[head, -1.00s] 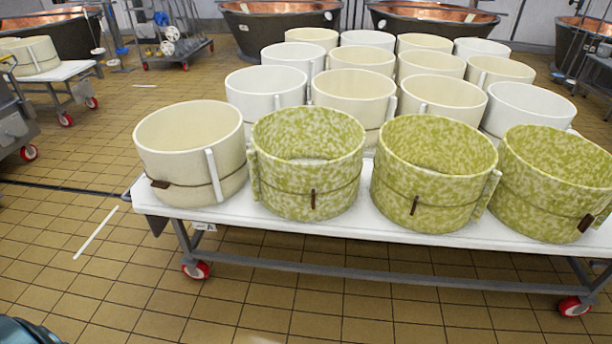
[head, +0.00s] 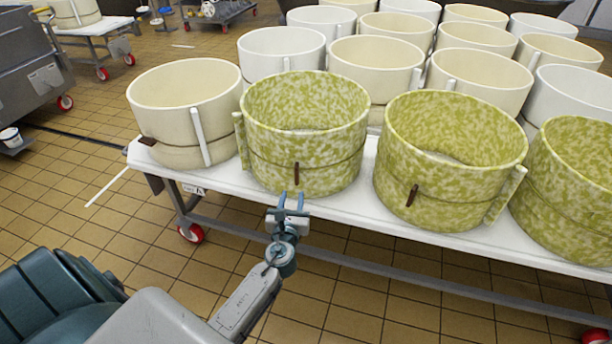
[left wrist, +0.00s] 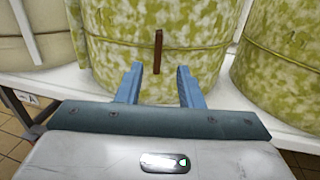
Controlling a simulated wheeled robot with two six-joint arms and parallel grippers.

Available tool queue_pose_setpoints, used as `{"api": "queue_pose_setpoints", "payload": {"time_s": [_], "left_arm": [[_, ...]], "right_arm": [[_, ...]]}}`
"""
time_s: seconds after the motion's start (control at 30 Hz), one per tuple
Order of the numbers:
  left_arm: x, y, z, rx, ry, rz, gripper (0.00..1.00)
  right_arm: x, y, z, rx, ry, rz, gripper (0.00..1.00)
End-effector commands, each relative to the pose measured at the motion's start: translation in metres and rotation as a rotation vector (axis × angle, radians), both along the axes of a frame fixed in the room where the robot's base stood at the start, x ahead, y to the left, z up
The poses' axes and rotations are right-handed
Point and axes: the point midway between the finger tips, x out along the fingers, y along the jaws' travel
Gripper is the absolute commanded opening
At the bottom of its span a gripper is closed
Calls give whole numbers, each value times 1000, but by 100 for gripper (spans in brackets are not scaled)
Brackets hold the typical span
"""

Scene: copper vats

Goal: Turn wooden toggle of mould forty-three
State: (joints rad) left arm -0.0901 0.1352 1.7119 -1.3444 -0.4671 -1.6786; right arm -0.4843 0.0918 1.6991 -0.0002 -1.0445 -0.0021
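Several round moulds stand on a white table; no number is readable on any of them. A green-mottled mould (head: 305,125) in the front row has a cord around it and a brown wooden toggle (head: 297,174) hanging upright on its front. My left gripper (head: 291,202) is just in front of and below this toggle, apart from it. In the left wrist view the two blue fingers (left wrist: 157,86) are open and empty, with the toggle (left wrist: 158,52) between and beyond them. My right gripper is not in view.
A cream mould (head: 187,110) stands to the left and another green-mottled mould (head: 447,160) to the right, each with its own toggle. White and cream moulds fill the table (head: 235,190) behind. The tiled floor in front is clear.

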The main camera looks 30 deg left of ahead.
Motion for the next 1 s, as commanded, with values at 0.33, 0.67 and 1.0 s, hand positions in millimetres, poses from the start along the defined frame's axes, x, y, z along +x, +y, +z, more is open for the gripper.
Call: {"api": "queue_pose_setpoints", "payload": {"time_s": [0.33, 0.67, 1.0], "left_arm": [[54, 26, 0, -1, 0, 0, 34], [91, 43, -1, -4, 1, -1, 34], [94, 45, -1, -5, 1, -1, 34]], "right_arm": [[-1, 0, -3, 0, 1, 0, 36], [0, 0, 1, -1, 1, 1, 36], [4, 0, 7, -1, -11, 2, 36]]}}
